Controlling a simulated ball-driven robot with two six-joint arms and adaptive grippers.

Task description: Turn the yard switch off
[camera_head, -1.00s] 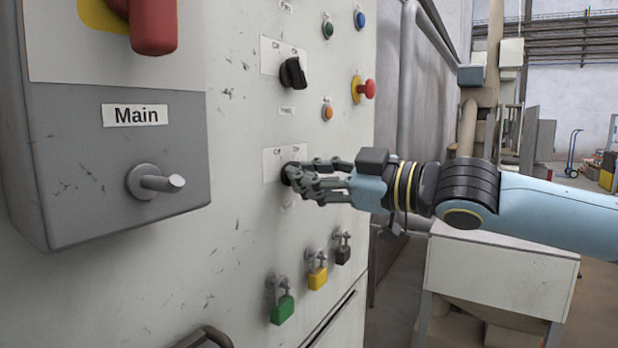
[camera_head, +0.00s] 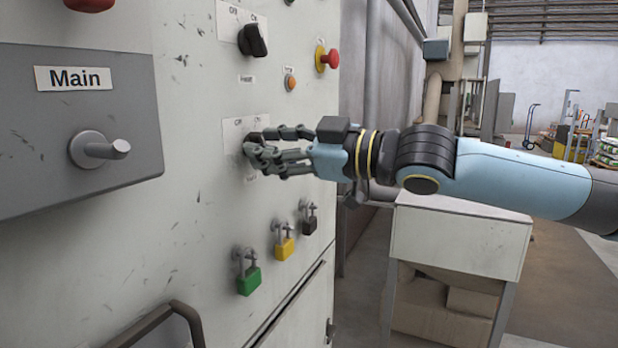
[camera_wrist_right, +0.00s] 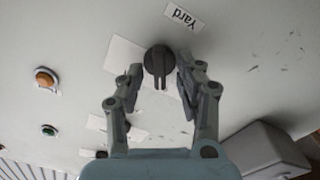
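The yard switch (camera_wrist_right: 158,62) is a dark round rotary knob with a raised grip, on a pale plate beside a "Yard" label (camera_wrist_right: 183,17) in the right wrist view. In the head view my fingers mostly hide it, in front of its white Off/On plate (camera_head: 235,127). My right gripper (camera_wrist_right: 159,74) is open, with one finger on each side of the knob and narrow gaps showing between fingers and knob. In the head view the right gripper (camera_head: 254,149) reaches in from the right, at the panel face. My left gripper is not in view.
Another black rotary knob (camera_head: 253,40), an orange button (camera_head: 290,82) and a red emergency button (camera_head: 329,59) sit above. Green (camera_head: 248,280), yellow (camera_head: 284,248) and black (camera_head: 309,225) padlocks hang below. The grey Main box (camera_head: 75,170) protrudes at left.

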